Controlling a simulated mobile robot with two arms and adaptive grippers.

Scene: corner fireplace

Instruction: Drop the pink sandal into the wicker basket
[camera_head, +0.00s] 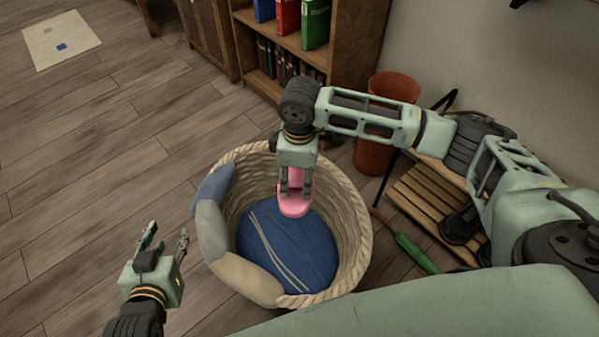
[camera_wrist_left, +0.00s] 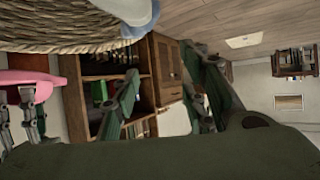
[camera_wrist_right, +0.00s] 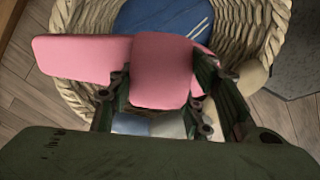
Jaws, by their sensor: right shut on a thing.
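The pink sandal (camera_head: 294,204) hangs above the opening of the wicker basket (camera_head: 354,235). My right gripper (camera_head: 296,192) points down and is shut on the sandal. In the right wrist view the sandal (camera_wrist_right: 160,70) sits between the fingers, with the basket (camera_wrist_right: 262,30) below it. The sandal also shows at the left of the left wrist view (camera_wrist_left: 30,77), and part of the basket wall (camera_wrist_left: 55,25) is above it. My left gripper (camera_head: 166,245) is open and empty, left of the basket. The basket holds a blue cushion (camera_head: 285,250) and blue, grey and beige padded pieces along its left rim.
A wooden bookshelf (camera_head: 345,45) with binders stands behind the basket. A terracotta-coloured bin (camera_head: 374,155), a slatted wooden rack (camera_head: 425,200) with dark shoes and a green-handled tool (camera_head: 415,253) are to the right.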

